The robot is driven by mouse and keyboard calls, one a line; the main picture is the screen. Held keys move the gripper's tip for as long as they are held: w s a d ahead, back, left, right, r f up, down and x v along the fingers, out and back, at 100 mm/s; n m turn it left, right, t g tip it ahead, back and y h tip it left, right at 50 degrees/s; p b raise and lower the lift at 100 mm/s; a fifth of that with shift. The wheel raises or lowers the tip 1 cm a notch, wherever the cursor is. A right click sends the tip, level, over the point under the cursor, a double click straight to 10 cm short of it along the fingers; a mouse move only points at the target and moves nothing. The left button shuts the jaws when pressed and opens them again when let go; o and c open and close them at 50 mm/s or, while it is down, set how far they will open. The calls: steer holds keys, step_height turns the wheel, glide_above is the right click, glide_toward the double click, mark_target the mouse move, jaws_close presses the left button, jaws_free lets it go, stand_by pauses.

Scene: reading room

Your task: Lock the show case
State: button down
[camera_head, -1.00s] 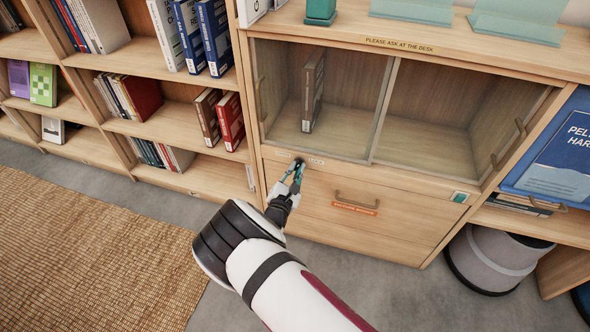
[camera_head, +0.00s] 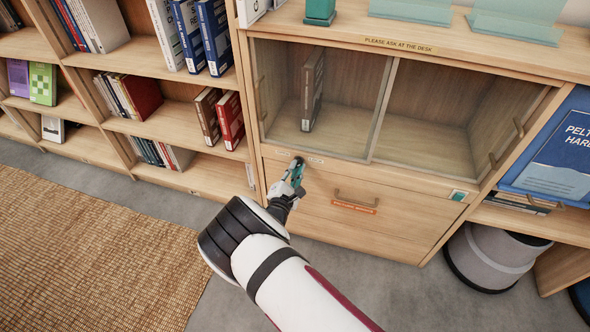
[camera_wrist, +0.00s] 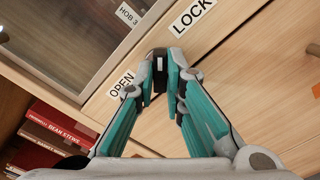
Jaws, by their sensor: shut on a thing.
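The show case (camera_head: 410,205) is a wooden cabinet with two glass sliding doors above a drawer front; both doors look closed. A small dark lock knob (camera_wrist: 159,62) with a white mark sits on the strip below the left door. An OPEN label (camera_wrist: 122,84) is at its lower left and a LOCK label (camera_wrist: 191,17) at its upper right in the wrist view. The white mark runs roughly upright there. My gripper (camera_wrist: 164,82) is shut on the knob, a teal finger on either side. In the head view my gripper (camera_head: 296,168) hides most of the knob.
Inside the case stands a book (camera_head: 312,92). Below is a drawer handle (camera_head: 357,198) with an orange label. Open bookshelves (camera_head: 195,130) adjoin on the left. A grey round stool (camera_head: 492,258) stands at the lower right. The floor in front is clear.

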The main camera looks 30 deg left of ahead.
steer(key=c, duration=1.7)
jaws_free()
steer(key=shift+o, duration=0.2)
steer(key=shift+s, duration=0.1)
steer(key=v, duration=1.2)
